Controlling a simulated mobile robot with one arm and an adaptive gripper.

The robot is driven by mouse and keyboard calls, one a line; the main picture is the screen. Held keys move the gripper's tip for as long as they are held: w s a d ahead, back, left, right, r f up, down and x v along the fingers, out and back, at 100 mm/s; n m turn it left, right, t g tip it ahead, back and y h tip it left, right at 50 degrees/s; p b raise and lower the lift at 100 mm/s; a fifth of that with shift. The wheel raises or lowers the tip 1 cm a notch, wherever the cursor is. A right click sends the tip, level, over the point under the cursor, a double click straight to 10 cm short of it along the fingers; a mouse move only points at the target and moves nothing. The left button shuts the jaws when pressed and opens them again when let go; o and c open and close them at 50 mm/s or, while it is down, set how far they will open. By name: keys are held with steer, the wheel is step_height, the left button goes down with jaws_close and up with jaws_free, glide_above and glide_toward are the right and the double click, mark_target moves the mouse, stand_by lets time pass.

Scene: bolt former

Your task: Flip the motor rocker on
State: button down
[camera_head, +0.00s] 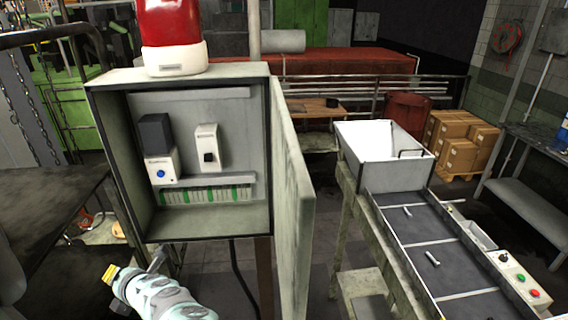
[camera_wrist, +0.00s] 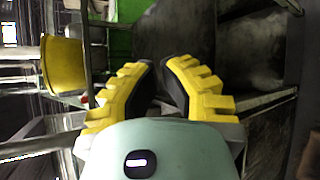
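The open grey control cabinet (camera_head: 262,150) stands in the left half of the head view. Inside it, a white module (camera_head: 207,132) bears a small dark switch (camera_head: 209,157), which may be the motor rocker; its position is too small to read. My gripper (camera_head: 109,273) is below and left of the cabinet, outside it and apart from the switch. In the wrist view, its yellow fingers with dark pads (camera_wrist: 160,62) come close together at the tips, with nothing seen held. The dark background hides whether they touch. The switch is not visible in the wrist view.
A dark box above a blue-knob unit (camera_head: 161,168) sits left of the white module. The cabinet door (camera_head: 293,200) hangs open on the right. A red-and-white object (camera_head: 173,40) stands on top. A conveyor (camera_head: 435,260) with buttons is at right. A yellow container (camera_wrist: 62,65) shows in the wrist view.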

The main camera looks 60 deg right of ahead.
steer(key=s+d+r+n+g+h, duration=0.1)
steer(key=d+r+h, duration=0.5)
steer(key=d, duration=0.6)
steer(key=s+d+r+n+g+h, duration=0.1)
steer(key=d+r+h, duration=0.5)
steer(key=d, duration=0.6)
steer(key=shift+s+d+r+n+g+h+b, duration=0.3)
steer(key=shift+s+d+r+n+g+b, duration=0.1)
steer(key=shift+r, duration=0.2)
steer(key=shift+w, duration=0.1)
